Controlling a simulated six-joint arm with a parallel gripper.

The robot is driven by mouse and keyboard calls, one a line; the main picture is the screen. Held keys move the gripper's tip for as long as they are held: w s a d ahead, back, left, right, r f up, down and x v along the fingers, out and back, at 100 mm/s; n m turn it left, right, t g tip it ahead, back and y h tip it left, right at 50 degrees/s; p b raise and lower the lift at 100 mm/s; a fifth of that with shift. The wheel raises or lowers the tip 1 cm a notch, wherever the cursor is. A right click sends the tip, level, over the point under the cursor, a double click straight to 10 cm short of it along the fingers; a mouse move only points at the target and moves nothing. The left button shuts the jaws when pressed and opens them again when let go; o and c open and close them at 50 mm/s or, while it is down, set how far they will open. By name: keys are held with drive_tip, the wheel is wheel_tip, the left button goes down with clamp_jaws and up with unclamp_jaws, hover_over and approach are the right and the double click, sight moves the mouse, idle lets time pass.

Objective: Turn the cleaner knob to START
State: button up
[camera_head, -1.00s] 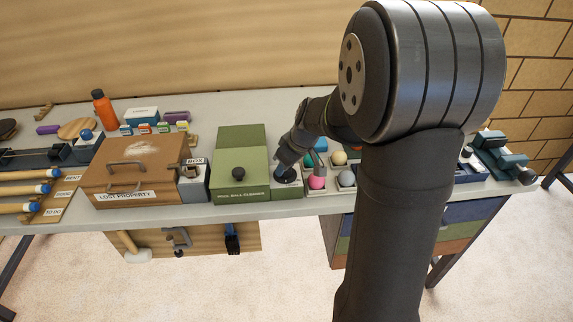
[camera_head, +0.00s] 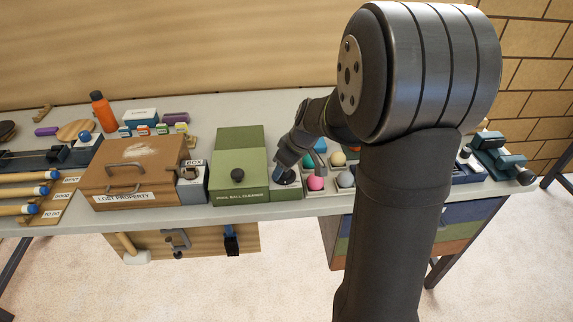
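The green pool ball cleaner (camera_head: 240,152) stands on the bench, with a black round knob (camera_head: 237,175) on its sloped top and a label on its front. Any START mark is too small or hidden to read.
Coloured balls, among them a pink one (camera_head: 315,183), sit in a tray right of my gripper. A brown lost property box (camera_head: 135,165) and a small grey box (camera_head: 192,188) stand left of the cleaner. My arm hides part of the bench (camera_head: 230,211).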

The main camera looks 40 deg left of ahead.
drive_tip(key=v, duration=1.7)
drive_tip(key=shift+r, duration=0.15)
drive_tip(key=shift+d, duration=0.1)
drive_tip(key=x, duration=1.7)
